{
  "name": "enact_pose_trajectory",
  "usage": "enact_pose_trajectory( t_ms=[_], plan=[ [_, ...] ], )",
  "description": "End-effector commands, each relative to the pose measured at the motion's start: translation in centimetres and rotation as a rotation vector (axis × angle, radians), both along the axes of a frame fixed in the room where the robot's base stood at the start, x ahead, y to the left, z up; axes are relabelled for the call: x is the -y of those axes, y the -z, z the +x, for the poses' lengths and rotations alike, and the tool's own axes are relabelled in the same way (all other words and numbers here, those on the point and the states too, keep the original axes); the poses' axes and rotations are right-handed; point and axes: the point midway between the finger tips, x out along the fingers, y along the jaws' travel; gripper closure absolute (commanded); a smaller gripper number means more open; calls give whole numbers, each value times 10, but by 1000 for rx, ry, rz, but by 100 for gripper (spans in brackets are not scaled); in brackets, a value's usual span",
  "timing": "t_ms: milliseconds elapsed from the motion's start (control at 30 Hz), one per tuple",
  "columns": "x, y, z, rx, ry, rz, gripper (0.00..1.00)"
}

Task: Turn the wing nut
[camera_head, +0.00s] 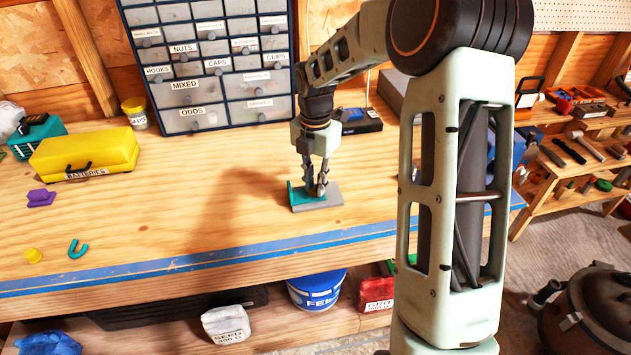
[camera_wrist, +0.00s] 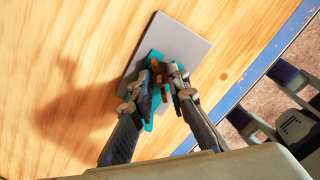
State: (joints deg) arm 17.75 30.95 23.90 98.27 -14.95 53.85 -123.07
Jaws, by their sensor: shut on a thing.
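The wing nut (camera_wrist: 161,76) looks brownish and sits between my fingertips in the wrist view; the fingers hide most of it. It is on a teal bracket (camera_head: 294,193) that stands on a grey plate (camera_head: 333,203) on the workbench. The plate also shows in the wrist view (camera_wrist: 178,36). My gripper (camera_head: 321,189) points down over the plate and is shut on the wing nut. In the wrist view my gripper's fingertips (camera_wrist: 165,78) lie on either side of it. The nut's exact angle is hard to see.
The wooden workbench (camera_head: 200,215) is clear around the plate. A drawer cabinet (camera_head: 210,65) stands behind, with a dark blue and grey device (camera_head: 358,122) behind my gripper. A yellow batteries box (camera_head: 85,152), purple piece (camera_head: 41,198) and teal hook (camera_head: 78,249) lie left.

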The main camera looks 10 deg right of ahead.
Motion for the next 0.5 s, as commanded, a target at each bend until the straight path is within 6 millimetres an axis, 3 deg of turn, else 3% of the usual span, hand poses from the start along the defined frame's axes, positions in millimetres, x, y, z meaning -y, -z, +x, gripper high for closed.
enact_pose_trajectory(
  t_ms=[267, 300, 433, 500],
  plan=[
    [-1, 2, -2, -5, -1, 1, 100],
    [-1, 2, -2, -5, 0, 1, 83],
    [-1, 2, -1, -5, 0, 1, 69],
    [0, 1, -1, -4, 0, 1, 67]
  ],
)
